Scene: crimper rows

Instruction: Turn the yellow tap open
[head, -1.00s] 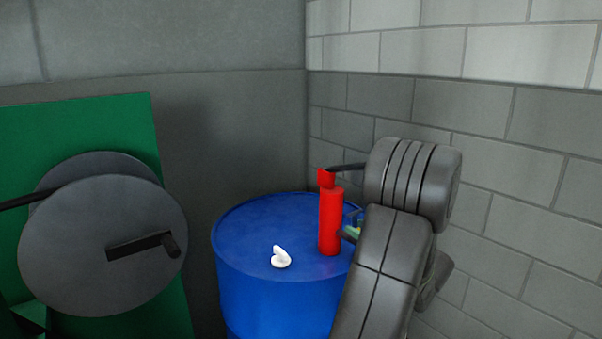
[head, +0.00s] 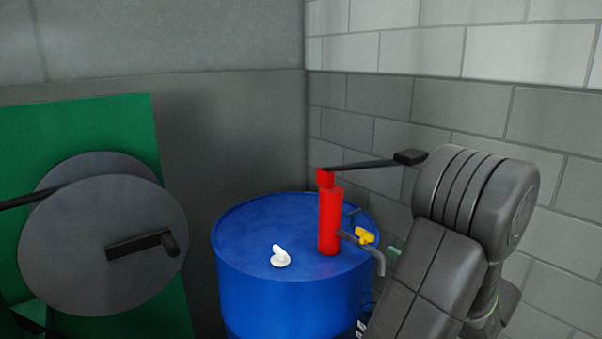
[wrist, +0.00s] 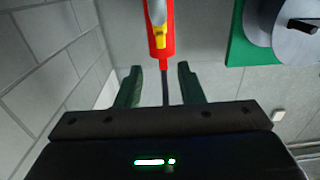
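The yellow tap (head: 364,236) sits on the grey spout (head: 377,258) at the right side of a red pump (head: 330,221), on top of a blue drum (head: 245,291). In the wrist view, the yellow tap (wrist: 160,38) shows against the red pump, above the fingertips in the picture and apart from them. My gripper (wrist: 158,75) is open, with two green fingers and nothing gripped. The pump's dark lever (wrist: 165,90) appears between the fingers in the picture; I cannot tell its depth. In the head view my arm hides most of my gripper.
The black lever grip (head: 410,156) sticks out toward my arm's upper link. A white cap (head: 280,257) lies on the drum top. A grey reel (head: 102,246) on a green panel (head: 80,130) stands at left. Block walls close the corner behind.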

